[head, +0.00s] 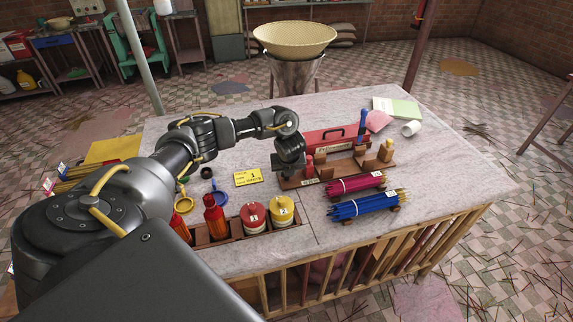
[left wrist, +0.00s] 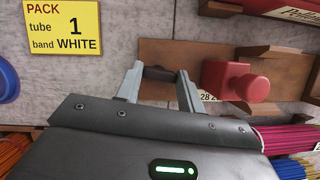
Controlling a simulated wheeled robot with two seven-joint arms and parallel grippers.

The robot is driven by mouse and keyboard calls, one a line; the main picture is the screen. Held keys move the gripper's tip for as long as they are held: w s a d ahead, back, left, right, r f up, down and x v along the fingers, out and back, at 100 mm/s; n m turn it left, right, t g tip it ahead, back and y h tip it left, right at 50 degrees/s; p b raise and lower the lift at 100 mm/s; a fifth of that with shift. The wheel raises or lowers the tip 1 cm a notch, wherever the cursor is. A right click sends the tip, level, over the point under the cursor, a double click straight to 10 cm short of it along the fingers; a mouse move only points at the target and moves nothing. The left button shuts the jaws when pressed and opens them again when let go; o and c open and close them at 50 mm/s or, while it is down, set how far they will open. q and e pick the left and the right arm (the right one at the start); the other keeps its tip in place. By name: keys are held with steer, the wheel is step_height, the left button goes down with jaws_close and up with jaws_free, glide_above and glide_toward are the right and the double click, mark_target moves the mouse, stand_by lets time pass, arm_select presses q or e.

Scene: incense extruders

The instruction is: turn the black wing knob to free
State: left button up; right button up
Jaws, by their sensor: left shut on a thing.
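The black wing knob (left wrist: 159,74) shows in the left wrist view as a dark bar between my two grey fingertips. It sits over the brown wooden board (left wrist: 218,55), which also shows in the head view (head: 332,172). My left gripper (head: 288,172) points down at the left end of that board and is shut on the knob. In the head view the knob is hidden by my gripper. A red block-like knob (left wrist: 235,80) stands just right of my fingers on the same board. My right gripper is not in view.
A yellow card (head: 248,177) reading tube 1, band WHITE lies left of the board. A red box (head: 333,138) stands behind it. Pink (head: 357,183) and blue (head: 367,204) stick bundles lie in front. Red (head: 252,220) and yellow (head: 282,213) jars stand nearer me.

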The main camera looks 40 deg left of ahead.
arm_select(q)
steer(key=shift+w+r+n+y+p, duration=0.15)
steer(key=shift+n+y+p, duration=0.15)
steer(key=shift+n+p, duration=0.55)
steer(key=o, duration=1)
steer(key=shift+v, duration=1.1)
steer(key=p+v, duration=0.5)
steer(key=v, duration=0.3)
steer(key=shift+r, duration=0.25)
steer(key=shift+d+f+g, duration=0.1)
steer(key=shift+d+g, duration=0.05)
steer(key=shift+g, duration=0.15)
